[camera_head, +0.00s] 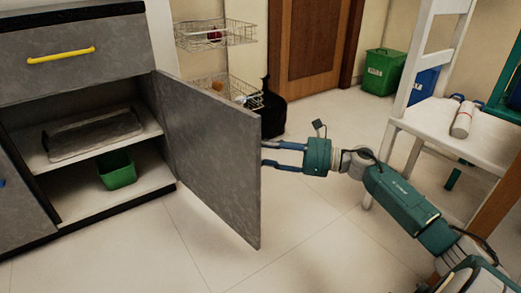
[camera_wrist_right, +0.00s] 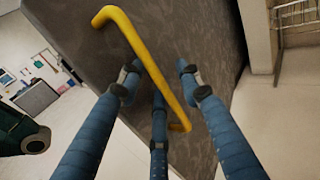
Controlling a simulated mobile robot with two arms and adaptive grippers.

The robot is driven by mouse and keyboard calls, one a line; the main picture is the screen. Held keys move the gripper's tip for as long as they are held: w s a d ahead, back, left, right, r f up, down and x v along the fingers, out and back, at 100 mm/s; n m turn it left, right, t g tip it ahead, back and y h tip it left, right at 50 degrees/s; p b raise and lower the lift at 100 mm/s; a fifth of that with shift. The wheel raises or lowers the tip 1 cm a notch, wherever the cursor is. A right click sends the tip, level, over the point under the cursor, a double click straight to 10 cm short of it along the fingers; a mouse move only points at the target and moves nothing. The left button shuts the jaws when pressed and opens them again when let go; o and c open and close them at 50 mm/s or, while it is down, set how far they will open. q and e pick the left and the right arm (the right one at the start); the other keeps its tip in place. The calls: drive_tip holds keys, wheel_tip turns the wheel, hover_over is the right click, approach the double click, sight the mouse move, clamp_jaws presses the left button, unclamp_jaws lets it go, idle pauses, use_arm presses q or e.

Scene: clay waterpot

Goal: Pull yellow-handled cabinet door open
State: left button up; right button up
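The grey cabinet door (camera_head: 212,155) stands swung wide out from the cabinet, with its inner face toward the head camera. Its yellow handle (camera_wrist_right: 150,65) shows in the right wrist view on the door's outer face; the door hides it in the head view. My right gripper (camera_head: 270,155) is at the outer side of the door, near its free edge. In the right wrist view its fingers (camera_wrist_right: 160,82) are spread on both sides of the handle, with gaps and no clear grip. My left gripper is not in view.
The open cabinet holds a grey tray (camera_head: 92,135) and a green bin (camera_head: 117,169). A drawer with its own yellow handle (camera_head: 61,55) is shut above. Wire baskets (camera_head: 215,33) stand behind the door, and a white chair (camera_head: 455,125) stands at right. The floor before the door is clear.

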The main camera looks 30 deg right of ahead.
drive_tip(key=shift+s+d, duration=0.1)
drive_tip(key=v, duration=1.2)
